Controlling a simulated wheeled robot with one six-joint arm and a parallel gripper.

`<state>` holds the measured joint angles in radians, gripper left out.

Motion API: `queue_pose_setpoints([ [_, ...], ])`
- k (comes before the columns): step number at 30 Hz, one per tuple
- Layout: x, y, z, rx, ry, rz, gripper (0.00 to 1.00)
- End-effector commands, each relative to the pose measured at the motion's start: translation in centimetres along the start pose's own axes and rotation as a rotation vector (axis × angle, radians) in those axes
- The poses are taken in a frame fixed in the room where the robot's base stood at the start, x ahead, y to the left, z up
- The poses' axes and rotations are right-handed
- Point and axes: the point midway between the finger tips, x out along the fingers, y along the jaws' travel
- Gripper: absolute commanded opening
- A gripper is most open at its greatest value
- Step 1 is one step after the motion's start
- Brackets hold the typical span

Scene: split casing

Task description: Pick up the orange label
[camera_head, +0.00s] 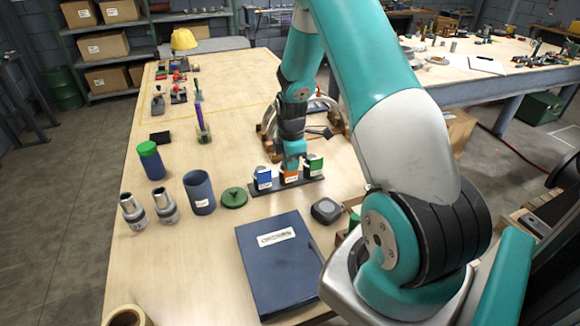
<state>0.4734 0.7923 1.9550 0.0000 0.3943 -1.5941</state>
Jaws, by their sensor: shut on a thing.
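The orange label (290,177) stands in the middle of a dark rack (316,183) on the wooden table, between a blue label (264,178) on the left and a green label (315,165) on the right. My gripper (291,166) points down over the middle of the rack and is shut on the orange label at its top. The upper part of the orange label is hidden by the gripper. I cannot tell whether its lower edge is clear of the rack.
A dark blue case (279,270) lies in front of the rack. A green lid (233,198), an open blue cup (200,192) and a green-capped jar (150,160) stand to the left. A grey rounded block (326,210) is close at the right.

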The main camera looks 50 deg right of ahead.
Motion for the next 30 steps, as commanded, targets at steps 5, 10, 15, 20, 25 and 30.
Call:
queue_pose_setpoints([
  [5, -1.0, 0.1, 0.0, 0.0, 0.0, 0.003, 0.0],
  [10, -3.4, 0.1, 0.0, 0.0, 0.0, 0.006, 0.0],
  [15, -7.8, 0.2, 0.0, 0.0, 0.0, 0.011, 0.0],
  [20, -12.7, 0.2, 0.0, 0.0, 0.0, 0.01, 0.0],
  [25, -16.7, 0.1, 0.0, 0.0, 0.0, 0.006, 0.0],
  [30, -19.2, 0.1, 0.0, 0.0, 0.0, 0.003, 0.0],
])
